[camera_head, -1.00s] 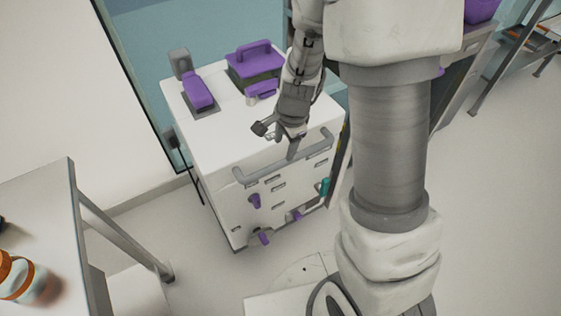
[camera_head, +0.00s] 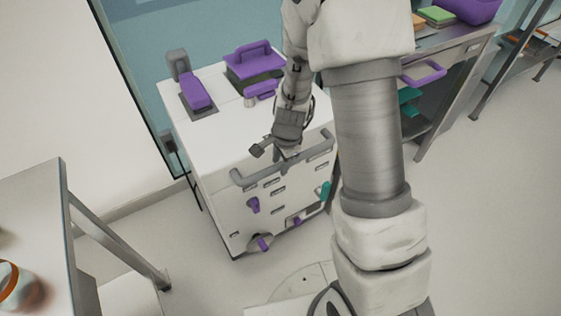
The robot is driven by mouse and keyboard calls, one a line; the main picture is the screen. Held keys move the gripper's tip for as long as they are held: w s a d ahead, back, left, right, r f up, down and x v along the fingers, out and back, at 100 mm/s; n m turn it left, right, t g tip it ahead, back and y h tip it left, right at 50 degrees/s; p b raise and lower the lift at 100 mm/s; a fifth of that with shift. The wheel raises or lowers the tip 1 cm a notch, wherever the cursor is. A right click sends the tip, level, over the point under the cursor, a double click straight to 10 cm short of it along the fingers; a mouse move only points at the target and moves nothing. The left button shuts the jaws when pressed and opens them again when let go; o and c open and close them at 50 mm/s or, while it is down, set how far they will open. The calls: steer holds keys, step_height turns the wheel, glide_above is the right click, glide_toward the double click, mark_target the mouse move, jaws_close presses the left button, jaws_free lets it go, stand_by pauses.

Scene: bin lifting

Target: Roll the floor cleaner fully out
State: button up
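The floor cleaner (camera_head: 222,148) is a white boxy machine with purple parts on top and purple and teal knobs on its front. It stands upright on the floor, left of centre. A grey push bar (camera_head: 258,176) runs across its upper front edge. My gripper (camera_head: 285,156) points down at the middle of this bar, its fingertips at or just above it. The finger tips are small and partly hidden, so I cannot tell whether they close around the bar.
A white table (camera_head: 35,215) with a grey leg and a blurred orange-rimmed jar (camera_head: 22,287) stands at left. A shelf unit (camera_head: 455,75) stands behind at right. A glass wall is behind the cleaner. Open floor (camera_head: 490,210) lies at right.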

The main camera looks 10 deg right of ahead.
jaws_close()
stand_by(1.1)
